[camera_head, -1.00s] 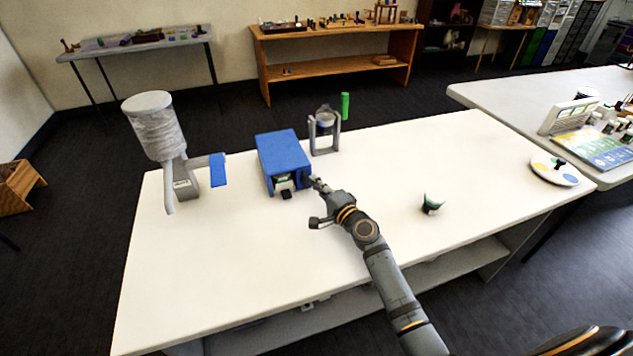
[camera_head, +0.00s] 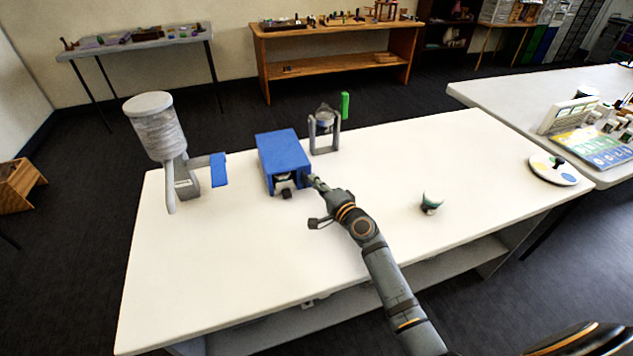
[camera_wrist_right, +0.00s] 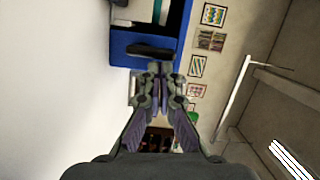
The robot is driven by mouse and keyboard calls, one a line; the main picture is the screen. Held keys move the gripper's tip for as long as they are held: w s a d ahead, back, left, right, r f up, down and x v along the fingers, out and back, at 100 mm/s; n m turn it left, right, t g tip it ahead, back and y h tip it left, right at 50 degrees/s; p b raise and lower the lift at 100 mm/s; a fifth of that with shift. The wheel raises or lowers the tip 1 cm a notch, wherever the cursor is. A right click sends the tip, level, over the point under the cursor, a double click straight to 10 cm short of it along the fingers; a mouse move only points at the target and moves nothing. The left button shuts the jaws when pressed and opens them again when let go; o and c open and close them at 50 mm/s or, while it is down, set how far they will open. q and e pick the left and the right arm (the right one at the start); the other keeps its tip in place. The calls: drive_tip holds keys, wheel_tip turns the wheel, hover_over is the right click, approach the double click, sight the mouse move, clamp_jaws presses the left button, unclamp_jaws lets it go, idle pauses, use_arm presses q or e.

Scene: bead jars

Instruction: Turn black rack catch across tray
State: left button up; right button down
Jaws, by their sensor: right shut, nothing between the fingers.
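The blue rack box (camera_head: 283,150) stands on the white table, its front opening facing me. A light tray (camera_head: 284,179) with something dark green shows inside; its edge also shows in the right wrist view (camera_wrist_right: 141,10). The black catch (camera_wrist_right: 151,50) is a dark bar on the blue frame beside the opening. It runs along that side edge rather than over the tray. In the head view the catch (camera_head: 306,178) is small and partly lost by my fingertips. My right gripper (camera_head: 315,182) is shut and empty, its tips close to the catch; I cannot tell whether they touch. My left gripper is out of view.
A grey dispenser with a blue lever (camera_head: 218,170) stands left of the box. A grey stand (camera_head: 324,132) is behind it. A small green-and-white jar (camera_head: 431,203) stands to the right. The table's front area (camera_head: 230,275) is clear.

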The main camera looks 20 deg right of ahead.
drive_tip(key=shift+r+n, duration=0.1)
drive_tip(key=shift+n, duration=0.2)
drive_tip(key=n+p, duration=0.1)
drive_tip(key=a+r+n+p, duration=0.1)
drive_tip(key=n+p, duration=0.1)
drive_tip(key=shift+g+h, duration=0.3)
drive_tip(key=shift+h, duration=0.1)
drive_tip(key=n+p, duration=0.1)
drive_tip(key=a+n+p, duration=0.1)
drive_tip(key=n, duration=0.1)
drive_tip(key=shift+g+h, duration=0.3)
drive_tip(key=shift+g, duration=0.1)
drive_tip(key=n+p, duration=0.1)
drive_tip(key=a+n+h+p, duration=0.1)
drive_tip(key=shift+f+n, duration=0.1)
drive_tip(key=shift+n, duration=0.3)
drive_tip(key=shift+a+f+n+h, duration=0.15)
drive_tip(key=shift+a+n+h, duration=0.2)
drive_tip(key=shift+n, duration=0.25)
drive_tip(key=shift+a+p, duration=0.1)
drive_tip(key=shift+p, duration=0.2)
drive_tip(key=shift+f, duration=0.1)
